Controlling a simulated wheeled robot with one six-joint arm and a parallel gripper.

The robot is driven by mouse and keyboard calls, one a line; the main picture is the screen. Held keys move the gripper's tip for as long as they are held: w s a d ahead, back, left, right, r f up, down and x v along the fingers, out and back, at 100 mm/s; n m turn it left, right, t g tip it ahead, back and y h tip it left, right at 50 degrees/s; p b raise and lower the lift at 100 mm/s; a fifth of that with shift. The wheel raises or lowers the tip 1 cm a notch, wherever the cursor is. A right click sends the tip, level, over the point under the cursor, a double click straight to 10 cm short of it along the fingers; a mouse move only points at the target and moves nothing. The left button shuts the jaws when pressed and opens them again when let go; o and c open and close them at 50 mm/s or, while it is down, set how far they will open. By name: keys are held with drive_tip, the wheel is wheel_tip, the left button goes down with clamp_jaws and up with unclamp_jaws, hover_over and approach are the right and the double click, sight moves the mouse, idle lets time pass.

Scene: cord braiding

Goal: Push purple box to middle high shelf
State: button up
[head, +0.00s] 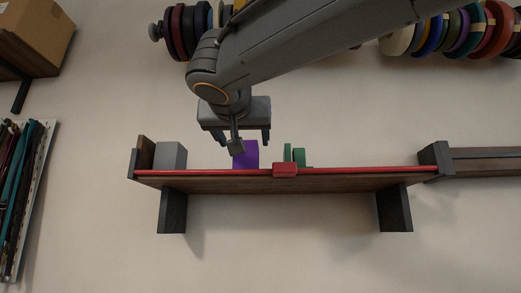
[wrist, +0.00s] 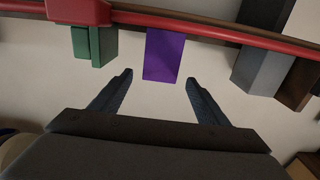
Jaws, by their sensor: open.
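The purple box (head: 250,153) stands on a wooden shelf (head: 340,185) on the wall, behind a red rail (head: 220,171) along the shelf's front. My gripper (head: 237,140) is above the shelf, close to the box, and part of my wrist hides the box's left side. In the wrist view the purple box (wrist: 164,56) lies just ahead of and between the two spread fingertips of my gripper (wrist: 158,76). The gripper is open with nothing between the fingers. I cannot tell whether a finger touches the box.
A grey block (head: 171,156) and a brown piece (head: 146,151) stand at the shelf's left end. Green pieces (head: 299,157) stand right of the purple box, behind a red slider (head: 285,170). The shelf's right part looks clear. Spools (head: 465,30) hang above.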

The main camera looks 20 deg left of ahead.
sight(247, 148)
idle(0.3)
drive_tip(key=shift+p+x, duration=1.85)
drive_tip(key=shift+x, duration=2)
